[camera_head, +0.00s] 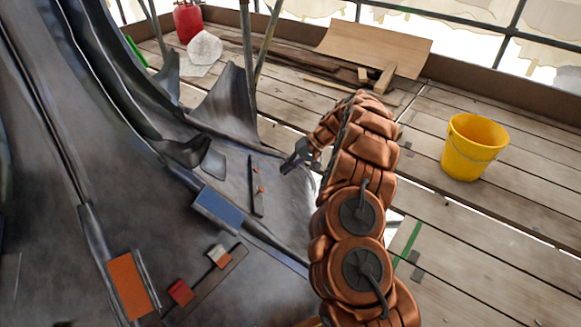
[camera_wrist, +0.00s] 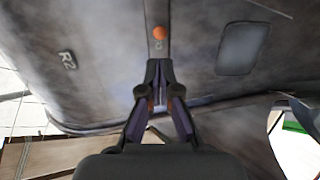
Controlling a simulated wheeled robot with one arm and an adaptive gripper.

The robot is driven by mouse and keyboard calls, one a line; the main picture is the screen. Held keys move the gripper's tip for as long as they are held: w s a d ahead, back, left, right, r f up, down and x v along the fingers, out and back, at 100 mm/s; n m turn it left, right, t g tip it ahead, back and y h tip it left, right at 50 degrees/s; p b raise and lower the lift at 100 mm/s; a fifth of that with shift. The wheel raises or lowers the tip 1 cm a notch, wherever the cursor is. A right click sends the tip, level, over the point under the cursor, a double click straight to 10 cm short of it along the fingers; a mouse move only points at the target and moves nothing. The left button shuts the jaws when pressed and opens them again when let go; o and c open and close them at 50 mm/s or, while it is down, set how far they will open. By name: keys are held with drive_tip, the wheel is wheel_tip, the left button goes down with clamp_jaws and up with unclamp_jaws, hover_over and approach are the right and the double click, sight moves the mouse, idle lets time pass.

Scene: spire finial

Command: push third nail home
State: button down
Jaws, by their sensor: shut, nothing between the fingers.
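My gripper (camera_head: 288,166) is shut and empty, held just right of a narrow dark strip (camera_head: 252,168) on the grey metal sheet. Two small orange nail heads, an upper one (camera_head: 256,170) and a lower one (camera_head: 261,189), show at the strip in the head view. In the wrist view my fingertips (camera_wrist: 158,68) are together over the strip (camera_wrist: 158,12), below one round orange nail head (camera_wrist: 158,33). A gap in the picture separates the tips from that head. How far the nails stand out, and which is the third, I cannot tell.
A blue plate (camera_head: 219,207), an orange plate (camera_head: 129,286) and a strip with red and white blocks (camera_head: 218,256) lie on the sheet. Curled metal flaps (camera_head: 229,105) and poles rise behind. A yellow bucket (camera_head: 473,147) stands on planks at right.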

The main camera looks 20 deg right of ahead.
sight(263, 189)
drive_tip(key=b+x, duration=0.3)
drive_tip(key=x, duration=0.6)
drive_tip(key=shift+w+a+f, duration=0.1)
drive_tip(key=shift+a+f, duration=0.2)
